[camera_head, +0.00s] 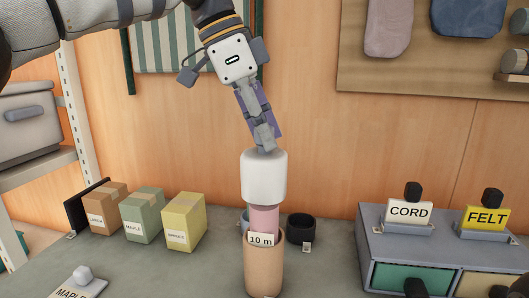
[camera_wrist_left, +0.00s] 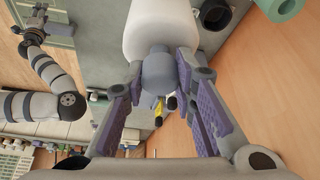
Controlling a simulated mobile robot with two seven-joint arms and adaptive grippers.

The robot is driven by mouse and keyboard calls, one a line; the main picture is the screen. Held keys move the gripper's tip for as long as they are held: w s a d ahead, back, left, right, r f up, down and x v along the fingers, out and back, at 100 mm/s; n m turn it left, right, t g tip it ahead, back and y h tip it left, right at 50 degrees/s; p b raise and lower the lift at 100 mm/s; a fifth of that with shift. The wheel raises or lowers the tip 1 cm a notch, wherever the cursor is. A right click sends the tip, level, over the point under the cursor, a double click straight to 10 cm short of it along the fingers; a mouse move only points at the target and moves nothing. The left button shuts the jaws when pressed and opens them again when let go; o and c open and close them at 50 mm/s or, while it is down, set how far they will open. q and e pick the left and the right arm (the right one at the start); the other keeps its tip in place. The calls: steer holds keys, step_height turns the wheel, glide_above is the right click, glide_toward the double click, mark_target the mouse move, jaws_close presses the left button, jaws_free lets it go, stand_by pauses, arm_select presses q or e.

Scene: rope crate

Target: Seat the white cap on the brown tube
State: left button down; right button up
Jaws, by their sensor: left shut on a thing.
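The white cap (camera_head: 264,177) is upright on top of a pink piece (camera_head: 264,219) that sticks up out of the brown tube (camera_head: 263,272). A gap showing the pink piece separates the cap from the tube's rim. The cap hides the pink piece's top, so I cannot tell whether they touch. My left gripper (camera_head: 264,138) comes down from above, tilted, and is shut on the cap's grey knob. In the left wrist view its fingers (camera_wrist_left: 158,72) close around the knob below the white cap (camera_wrist_left: 160,25).
Three small boxes, tan (camera_head: 105,208), green (camera_head: 142,214) and yellow (camera_head: 184,221), stand left of the tube. A dark cup (camera_head: 300,228) stands behind it to the right. A grey drawer unit (camera_head: 374,246) with CORD and FELT signs fills the right.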

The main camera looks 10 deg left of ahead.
mark_target(257, 152)
arm_select(q)
steer(key=shift+f, duration=0.45)
arm_select(e)
steer(key=shift+w+r, duration=0.1)
arm_select(q)
steer(key=shift+f+p, duration=0.45)
steer(key=shift+f, duration=2.15)
arm_select(e)
steer(key=shift+w+r, duration=0.5)
arm_select(q)
steer(key=shift+f, duration=0.2)
arm_select(e)
steer(key=shift+w+t, duration=0.1)
steer(key=shift+t, duration=0.2)
arm_select(q)
steer(key=shift+r, duration=0.1)
arm_select(e)
steer(key=shift+w+r, duration=0.15)
steer(key=shift+r, duration=0.05)
arm_select(q)
steer(key=shift+f, duration=1.2)
arm_select(e)
steer(key=shift+w+r, duration=0.1)
arm_select(q)
steer(key=c, duration=1.2)
jaws_free()
steer(key=shift+c, duration=0.2)
